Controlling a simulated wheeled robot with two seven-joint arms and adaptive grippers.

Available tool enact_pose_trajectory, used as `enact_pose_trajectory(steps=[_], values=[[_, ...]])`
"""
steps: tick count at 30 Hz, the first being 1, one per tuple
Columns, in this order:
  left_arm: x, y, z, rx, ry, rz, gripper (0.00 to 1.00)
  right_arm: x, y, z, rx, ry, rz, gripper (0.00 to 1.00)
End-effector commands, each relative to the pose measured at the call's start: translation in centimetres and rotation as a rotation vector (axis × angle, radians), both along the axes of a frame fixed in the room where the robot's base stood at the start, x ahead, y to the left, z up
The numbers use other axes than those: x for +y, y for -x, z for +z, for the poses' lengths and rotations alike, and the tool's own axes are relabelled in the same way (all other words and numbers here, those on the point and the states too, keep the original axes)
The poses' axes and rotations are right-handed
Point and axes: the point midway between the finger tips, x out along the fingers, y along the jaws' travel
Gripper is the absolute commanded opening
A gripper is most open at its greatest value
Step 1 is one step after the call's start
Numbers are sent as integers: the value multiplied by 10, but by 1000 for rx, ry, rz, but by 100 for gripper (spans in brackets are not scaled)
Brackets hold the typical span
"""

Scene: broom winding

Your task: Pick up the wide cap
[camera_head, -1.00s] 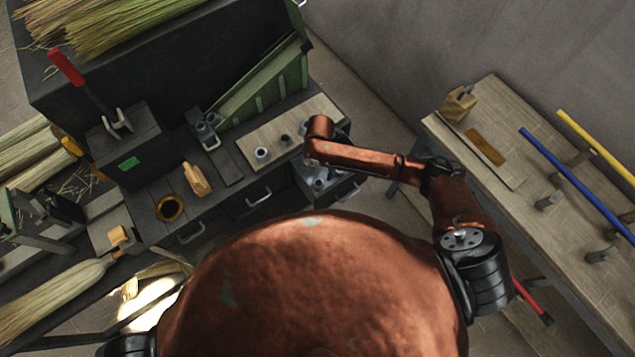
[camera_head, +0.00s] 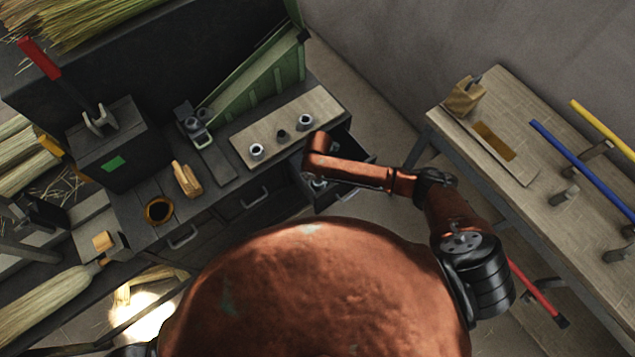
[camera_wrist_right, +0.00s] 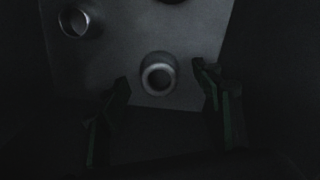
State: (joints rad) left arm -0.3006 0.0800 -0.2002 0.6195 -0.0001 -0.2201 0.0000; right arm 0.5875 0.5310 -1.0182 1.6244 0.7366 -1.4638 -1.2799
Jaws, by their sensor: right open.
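In the right wrist view, a round cap (camera_wrist_right: 158,75) with a thick pale rim and dark centre sits on a grey panel, between and just beyond my fingertips. A second ring-shaped cap (camera_wrist_right: 75,22) with a thinner bright rim lies at upper left. I cannot tell for certain which is the wide cap. My right gripper (camera_wrist_right: 161,79) is open, a finger on either side of the nearer cap, with no visible contact. In the head view my right forearm reaches over an open drawer (camera_head: 350,150) and hides most of it. My left gripper is out of view.
A green sloped tray (camera_head: 265,85) stands at the back. A wooden table (camera_head: 530,205) with coloured handles is at right. Dark drawer walls surround the panel.

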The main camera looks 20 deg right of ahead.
Motion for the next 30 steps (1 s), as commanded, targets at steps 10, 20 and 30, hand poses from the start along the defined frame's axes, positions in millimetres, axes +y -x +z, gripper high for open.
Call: enact_pose_trajectory(steps=[10,20,30], values=[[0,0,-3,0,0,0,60,0,0,-14,-2,1,2,60],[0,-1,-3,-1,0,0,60,0,-1,-13,-1,0,1,40],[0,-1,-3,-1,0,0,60,0,-1,-13,-2,1,1,26]])
